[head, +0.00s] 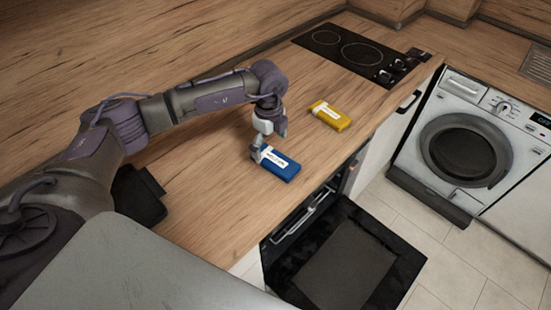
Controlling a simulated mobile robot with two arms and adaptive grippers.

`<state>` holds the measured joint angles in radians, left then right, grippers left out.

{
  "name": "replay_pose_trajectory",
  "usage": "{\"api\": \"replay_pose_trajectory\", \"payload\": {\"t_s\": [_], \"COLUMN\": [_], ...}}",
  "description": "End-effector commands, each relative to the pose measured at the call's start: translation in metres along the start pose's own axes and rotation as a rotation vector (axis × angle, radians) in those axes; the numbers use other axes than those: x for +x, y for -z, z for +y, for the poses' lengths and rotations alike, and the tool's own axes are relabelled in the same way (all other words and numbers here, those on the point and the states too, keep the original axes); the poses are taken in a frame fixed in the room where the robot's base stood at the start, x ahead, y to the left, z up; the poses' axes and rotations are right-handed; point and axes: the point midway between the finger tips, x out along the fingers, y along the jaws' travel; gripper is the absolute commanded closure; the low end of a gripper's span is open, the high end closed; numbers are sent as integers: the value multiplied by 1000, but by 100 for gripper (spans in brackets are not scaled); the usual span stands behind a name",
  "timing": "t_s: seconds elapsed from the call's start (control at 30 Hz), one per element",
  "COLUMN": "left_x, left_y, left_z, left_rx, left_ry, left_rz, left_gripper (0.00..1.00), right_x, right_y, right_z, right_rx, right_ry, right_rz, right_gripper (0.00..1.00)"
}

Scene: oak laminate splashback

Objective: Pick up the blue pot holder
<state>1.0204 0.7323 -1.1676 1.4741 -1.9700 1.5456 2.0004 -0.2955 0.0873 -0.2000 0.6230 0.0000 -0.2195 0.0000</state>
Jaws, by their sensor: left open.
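The blue pot holder (287,170) lies flat on the wooden counter (215,188), near its front edge. It is a blue block shape with a white label on top. My left gripper (259,155) is open and sits right at the left end of the blue pot holder, low over the counter. I cannot tell whether its fingers touch the pot holder. My right gripper does not show.
A yellow item (330,116) with a white label lies farther back on the counter. A black cooktop (352,52) is at the back. Below the counter edge an oven door (345,262) hangs open. A washing machine (465,150) stands at the right.

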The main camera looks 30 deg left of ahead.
Motion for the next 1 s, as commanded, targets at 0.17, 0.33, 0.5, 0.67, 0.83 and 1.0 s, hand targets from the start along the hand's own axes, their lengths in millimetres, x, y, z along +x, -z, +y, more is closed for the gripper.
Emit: {"api": "replay_pose_trajectory", "payload": {"t_s": [0.17,0.33,0.5,0.67,0.83,1.0], "left_x": [25,39,41,40,40,40], "left_y": [-2,-2,-2,-2,-2,-3], "left_z": [3,2,2,2,2,2], "left_rx": [-1,0,0,0,0,0], "left_ry": [-4,-1,0,-1,-1,0], "left_rz": [1,0,0,0,0,0], "left_gripper": [2,2,2,22,50,68], "right_x": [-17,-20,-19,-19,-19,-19], "right_y": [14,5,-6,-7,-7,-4], "right_z": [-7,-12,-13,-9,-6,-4], "right_rx": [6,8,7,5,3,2], "right_ry": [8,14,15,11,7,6], "right_rz": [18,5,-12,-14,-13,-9], "right_gripper": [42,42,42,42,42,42]}}
